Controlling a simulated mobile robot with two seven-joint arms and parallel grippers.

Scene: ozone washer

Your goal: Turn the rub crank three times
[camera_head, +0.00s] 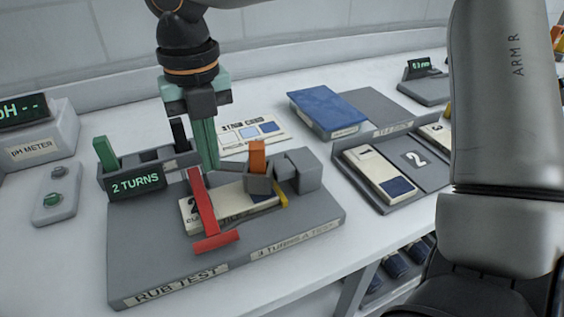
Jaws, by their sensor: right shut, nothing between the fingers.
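The rub test device is a grey base (150,240) labelled "RUB TEST" and "3 TURNS A TEST". Its red crank (206,212) is a long bar running toward the front, with a crosspiece at its near end. A small display (136,182) on the device reads "2 TURNS". My right gripper (212,166) comes down from above with its teal fingers shut and empty. In the picture its fingertips are just behind the far end of the crank; I cannot tell whether they touch it. My left gripper is not in view.
An orange block (257,157) stands in a grey holder over a pale labelled card (232,208). A green peg (106,154) and a black peg stand at the back left. A pH meter (40,140) is at left, a blue pad (327,108) and trays at right.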

